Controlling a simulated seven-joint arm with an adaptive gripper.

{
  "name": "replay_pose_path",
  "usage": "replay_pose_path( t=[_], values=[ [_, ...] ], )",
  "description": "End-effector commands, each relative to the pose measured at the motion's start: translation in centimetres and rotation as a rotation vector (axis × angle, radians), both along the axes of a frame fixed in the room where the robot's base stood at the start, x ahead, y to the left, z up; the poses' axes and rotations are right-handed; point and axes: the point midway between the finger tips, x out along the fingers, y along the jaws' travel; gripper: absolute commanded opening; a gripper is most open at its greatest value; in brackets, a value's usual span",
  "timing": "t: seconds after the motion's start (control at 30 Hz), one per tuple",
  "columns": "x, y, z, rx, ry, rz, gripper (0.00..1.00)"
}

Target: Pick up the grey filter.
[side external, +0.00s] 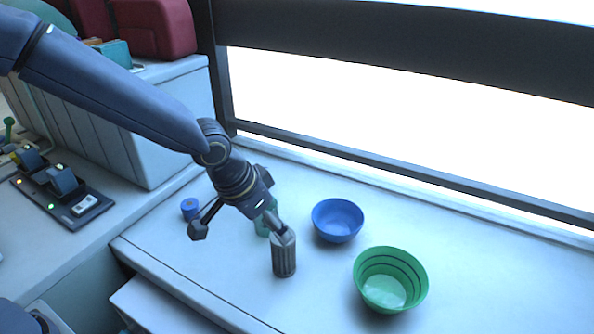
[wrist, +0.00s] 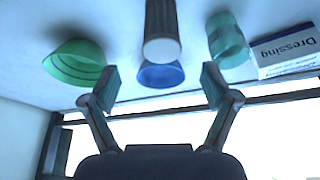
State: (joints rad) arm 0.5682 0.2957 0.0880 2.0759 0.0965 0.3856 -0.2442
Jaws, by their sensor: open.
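The grey filter (side external: 284,259) is a ribbed dark-grey cylinder standing upright on the white worktop. In the wrist view the filter (wrist: 161,28) shows at the top centre, with its pale round end facing the camera. My gripper (side external: 240,229) is open and empty above the worktop, to the filter's upper left in the side view. One finger overlaps the filter's top there; I cannot tell whether they touch. In the wrist view the fingers of my gripper (wrist: 159,83) are spread wide, with the filter in line with the gap but beyond the tips.
A blue bowl (side external: 338,220) and a green bowl (side external: 391,279) stand right of the filter. A translucent green container (wrist: 228,42) and a Dressing box (wrist: 286,52) show in the wrist view. A small blue object (side external: 190,208) lies left. A window frame (side external: 400,178) borders the back.

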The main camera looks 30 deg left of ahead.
Motion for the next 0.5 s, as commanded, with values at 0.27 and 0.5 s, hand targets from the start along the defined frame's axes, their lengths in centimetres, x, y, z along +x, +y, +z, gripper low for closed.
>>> replay_pose_path(
  t=[0.27,0.5],
  values=[
    [2.2,-0.6,-5.8,0.001,0.003,0.002,0.86],
    [2.9,-0.9,-7.6,0.001,0.001,0.001,0.86]
  ],
)
